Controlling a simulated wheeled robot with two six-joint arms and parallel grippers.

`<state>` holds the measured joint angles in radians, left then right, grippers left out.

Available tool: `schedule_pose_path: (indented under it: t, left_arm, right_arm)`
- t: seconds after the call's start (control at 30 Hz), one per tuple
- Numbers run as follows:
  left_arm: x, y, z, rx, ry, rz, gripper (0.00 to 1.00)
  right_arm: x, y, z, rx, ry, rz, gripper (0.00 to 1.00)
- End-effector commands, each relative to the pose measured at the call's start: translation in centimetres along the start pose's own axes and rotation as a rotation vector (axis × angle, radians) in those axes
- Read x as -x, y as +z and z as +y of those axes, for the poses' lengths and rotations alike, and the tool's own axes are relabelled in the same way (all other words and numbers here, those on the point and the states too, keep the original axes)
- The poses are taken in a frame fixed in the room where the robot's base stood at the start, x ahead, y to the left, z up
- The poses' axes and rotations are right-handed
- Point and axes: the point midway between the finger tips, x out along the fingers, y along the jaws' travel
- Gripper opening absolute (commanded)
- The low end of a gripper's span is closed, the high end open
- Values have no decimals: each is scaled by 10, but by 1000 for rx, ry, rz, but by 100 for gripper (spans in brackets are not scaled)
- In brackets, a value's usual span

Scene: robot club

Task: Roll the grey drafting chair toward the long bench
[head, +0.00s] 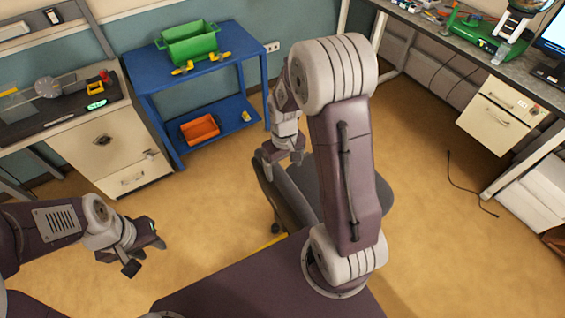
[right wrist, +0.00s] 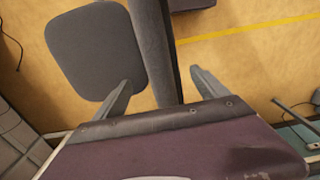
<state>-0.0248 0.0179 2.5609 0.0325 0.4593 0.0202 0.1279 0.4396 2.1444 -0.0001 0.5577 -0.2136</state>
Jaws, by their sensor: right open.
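The grey drafting chair stands on the floor in the head view, partly hidden behind my right arm. Its backrest (head: 283,197) is on the near left side and its seat (head: 384,198) shows to the right of the arm. My right gripper (head: 284,153) is at the top of the backrest. In the right wrist view the open fingers (right wrist: 160,80) are on either side of the backrest (right wrist: 152,45), with the seat (right wrist: 92,50) to the left. My left gripper (head: 146,252) is empty and apart from the chair, with its fingers spread. A long bench (head: 438,38) runs along the right.
A blue cart (head: 150,78) with a green bin (head: 188,45) and an orange bin (head: 200,129) stands at the back. A drawer cabinet (head: 122,155) is at left. A black cable (head: 465,185) lies at right. Floor between chair and bench looks mostly clear.

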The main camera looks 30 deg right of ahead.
Motion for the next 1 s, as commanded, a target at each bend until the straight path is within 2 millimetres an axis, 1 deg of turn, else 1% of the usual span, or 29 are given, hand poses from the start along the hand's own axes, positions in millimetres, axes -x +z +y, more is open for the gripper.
schedule_pose_path:
  t: [0.03, 0.3, 0.5, 0.63, 0.9, 0.93, 0.97, 1.0]
  left_arm:
    - [-13, 1, 0, 0, 0, 0, 36]
    - [-61, 6, -1, 0, 0, 0, 36]
    - [-84, 8, -2, 0, 0, 0, 36]
    - [-92, 9, -2, 0, 0, 0, 36]
    - [-90, 9, -2, 0, 0, 1, 36]
    - [-90, 9, -2, 0, 0, 1, 36]
    - [-90, 9, -2, 0, 0, 0, 36]
    - [-90, 9, -2, 0, 0, 0, 36]
  right_arm:
    - [-14, 0, 0, 0, 0, -1, 84]
    - [-64, 0, 0, 0, 0, -1, 84]
    - [-96, 1, 0, 0, -1, -2, 84]
    - [-108, 0, 0, 0, 0, -1, 84]
    - [-107, 0, 0, 0, 0, 0, 84]
    - [-107, 0, 0, 0, 0, 0, 78]
    - [-107, 0, 0, 0, 0, 0, 70]
    - [-107, 0, 0, 0, 0, 0, 59]
